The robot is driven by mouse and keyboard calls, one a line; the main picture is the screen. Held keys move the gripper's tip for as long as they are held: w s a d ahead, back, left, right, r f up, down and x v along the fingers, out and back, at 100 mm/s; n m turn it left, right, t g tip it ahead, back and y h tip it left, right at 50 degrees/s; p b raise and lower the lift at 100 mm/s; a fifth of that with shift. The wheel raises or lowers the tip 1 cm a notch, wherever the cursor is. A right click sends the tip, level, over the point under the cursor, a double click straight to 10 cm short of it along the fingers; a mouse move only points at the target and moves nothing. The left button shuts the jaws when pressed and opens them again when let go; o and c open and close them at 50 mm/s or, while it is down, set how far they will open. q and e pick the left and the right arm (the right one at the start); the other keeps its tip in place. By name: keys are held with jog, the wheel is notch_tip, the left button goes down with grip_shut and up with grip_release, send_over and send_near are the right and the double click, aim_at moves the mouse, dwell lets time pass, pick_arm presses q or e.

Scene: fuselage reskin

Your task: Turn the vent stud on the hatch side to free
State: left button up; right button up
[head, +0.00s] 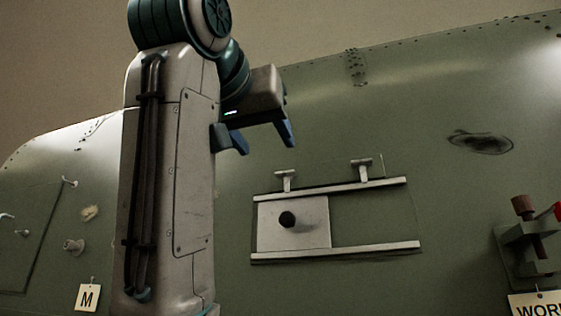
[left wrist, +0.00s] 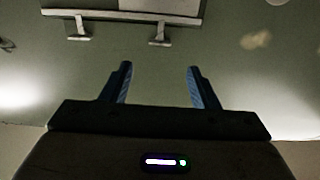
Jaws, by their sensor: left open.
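Two pale T-shaped studs stand above the upper rail of the sliding vent panel (head: 310,208): the left stud (head: 285,179), on the side of the hatch, and the right stud (head: 361,169). Both crossbars look roughly level along the rail. My left gripper (head: 266,147) is open and empty, up and slightly left of the left stud, apart from it. In the left wrist view, seen upside down, that stud (left wrist: 158,36) lies beyond the gap between my open fingers (left wrist: 159,68), and the other stud (left wrist: 78,31) is to its left. My right gripper is not in view.
A hatch outline (head: 30,240) with small fittings is at the left, above an M tag (head: 88,297). The vent panel has a black knob (head: 287,219) and a lower rail (head: 340,253). A clamp-like fixture (head: 530,240) is at the right. The skin above the studs is clear.

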aim_at(284, 171)
pick_arm(q)
jog(key=p+x, duration=0.3)
jog(key=x, duration=0.6)
jog(key=shift+w+d+f, duration=0.1)
jog(key=shift+w, duration=0.05)
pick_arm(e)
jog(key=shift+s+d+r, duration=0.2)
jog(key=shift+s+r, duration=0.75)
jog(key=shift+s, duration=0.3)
pick_arm(q)
jog(key=c, duration=1)
